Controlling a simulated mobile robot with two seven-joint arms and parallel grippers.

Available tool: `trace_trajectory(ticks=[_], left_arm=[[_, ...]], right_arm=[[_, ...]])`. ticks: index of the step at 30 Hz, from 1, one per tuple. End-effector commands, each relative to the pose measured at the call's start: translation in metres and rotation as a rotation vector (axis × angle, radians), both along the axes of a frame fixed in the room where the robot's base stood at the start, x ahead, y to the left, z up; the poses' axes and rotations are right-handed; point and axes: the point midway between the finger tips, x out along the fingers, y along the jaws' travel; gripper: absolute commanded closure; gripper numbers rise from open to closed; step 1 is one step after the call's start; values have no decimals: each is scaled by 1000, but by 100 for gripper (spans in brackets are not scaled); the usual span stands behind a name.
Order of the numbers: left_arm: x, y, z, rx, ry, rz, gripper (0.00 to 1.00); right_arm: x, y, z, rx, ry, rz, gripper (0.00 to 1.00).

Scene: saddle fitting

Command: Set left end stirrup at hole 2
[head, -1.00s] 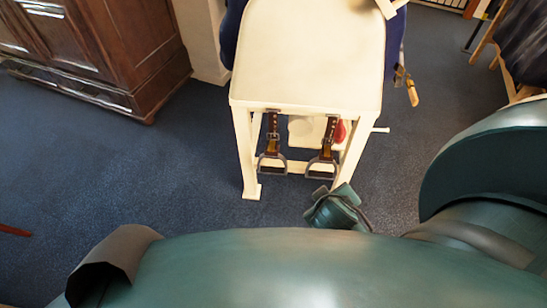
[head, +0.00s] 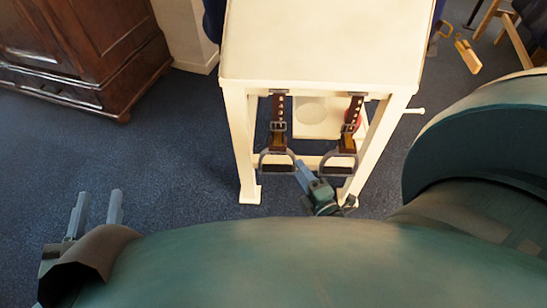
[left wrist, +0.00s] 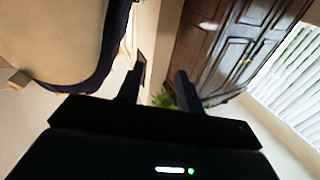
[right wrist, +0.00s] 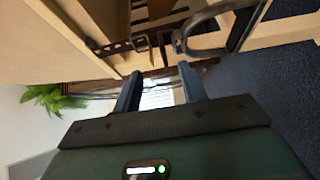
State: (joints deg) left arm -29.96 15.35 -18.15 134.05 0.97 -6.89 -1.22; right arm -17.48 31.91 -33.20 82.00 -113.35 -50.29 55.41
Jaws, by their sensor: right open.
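Two stirrups hang on brown holed straps from the front of a cream stand. The left stirrup (head: 277,163) hangs on the left strap (head: 279,112). The right stirrup (head: 339,163) hangs on the right strap (head: 354,110). My right gripper (head: 303,166) is low between the stirrups, open and empty. In the right wrist view its open fingers (right wrist: 160,85) point towards the stand, with a metal stirrup (right wrist: 207,52) and a holed strap (right wrist: 117,47) just beyond; I cannot tell which stirrup. My left gripper (head: 98,193) is open and empty at the far left, away from the stand.
The cream stand (head: 320,50) has legs on both sides of the stirrups and a peg at its right. A red object shows behind the right strap. A dark wooden cabinet (head: 85,50) stands at back left. The blue carpet (head: 160,150) between cabinet and stand is clear.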

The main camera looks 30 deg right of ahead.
Motion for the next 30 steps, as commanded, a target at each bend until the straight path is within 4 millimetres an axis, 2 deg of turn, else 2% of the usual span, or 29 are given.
trace_trajectory(ticks=[1, 3, 9, 12, 15, 20, 25, 30], left_arm=[[0, -2, -22, -2, -67, -13, 64], [-2, -5, -24, -6, -157, -30, 64], [-14, -11, -24, -21, -374, -72, 64], [-21, -13, -22, -26, -445, -88, 64], [-26, -14, -20, -29, -488, -97, 64], [-28, -15, -15, -30, -520, -103, 64], [-29, -14, -10, -24, -562, -105, 64], [-30, -14, -3, -14, -631, -108, 64]], right_arm=[[0, 0, -42, 0, 0, -1, 58], [0, 0, -69, 1, -1, -2, 58], [0, 0, -130, 1, -2, -3, 58], [0, 0, -147, 1, -2, -3, 58], [0, 0, -156, 1, -2, -3, 58], [6, -1, -158, 1, -3, -4, 58], [31, -3, -157, 2, -6, -5, 58], [68, -5, -158, 3, -6, -5, 58]])
